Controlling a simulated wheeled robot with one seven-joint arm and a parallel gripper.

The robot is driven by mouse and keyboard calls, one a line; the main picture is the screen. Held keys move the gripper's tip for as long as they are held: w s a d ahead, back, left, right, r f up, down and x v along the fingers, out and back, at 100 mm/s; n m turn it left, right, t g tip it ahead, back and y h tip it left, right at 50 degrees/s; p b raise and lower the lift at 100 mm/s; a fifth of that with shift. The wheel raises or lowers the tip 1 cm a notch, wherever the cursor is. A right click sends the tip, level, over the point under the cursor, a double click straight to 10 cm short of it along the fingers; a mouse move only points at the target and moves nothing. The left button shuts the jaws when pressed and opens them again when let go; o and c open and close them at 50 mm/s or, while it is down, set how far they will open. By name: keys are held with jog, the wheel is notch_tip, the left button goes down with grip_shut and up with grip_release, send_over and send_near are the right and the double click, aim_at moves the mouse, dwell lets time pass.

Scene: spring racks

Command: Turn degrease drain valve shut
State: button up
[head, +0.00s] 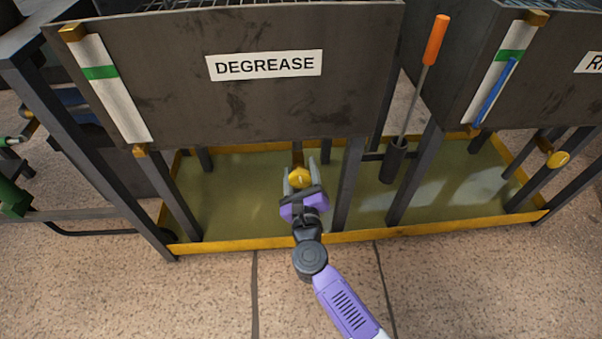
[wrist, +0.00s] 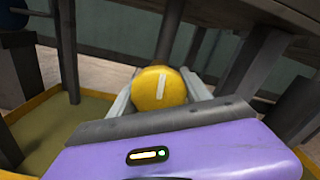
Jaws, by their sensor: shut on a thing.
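The degrease tank (head: 180,85) is a dark metal box with a white DEGREASE label (head: 265,65) on its front. Below it is the drain valve, a round yellow knob (head: 299,178) with a pale line across its face. My gripper (head: 299,176) is shut on the knob, one finger on each side. In the wrist view the knob (wrist: 159,89) sits between the two grey fingers, its pale line close to upright and leaning slightly right. The fingers' lower parts are hidden behind the purple gripper body.
A yellow-rimmed drip tray (head: 335,237) with greenish liquid lies under the tanks. Dark rack legs (head: 347,185) stand close to the right of my gripper. An orange-handled tool (head: 435,42) stands in a holder at right. Another tank with a yellow knob (head: 558,160) is farther right.

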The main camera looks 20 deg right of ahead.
aim_at(301, 184)
jog(key=shift+f+m, duration=0.15)
jog(key=shift+m, duration=0.45)
jog(key=o, duration=1.3)
jog(key=shift+p+v, duration=0.8)
jog(key=shift+v, duration=3.15)
jog(key=shift+a, duration=0.1)
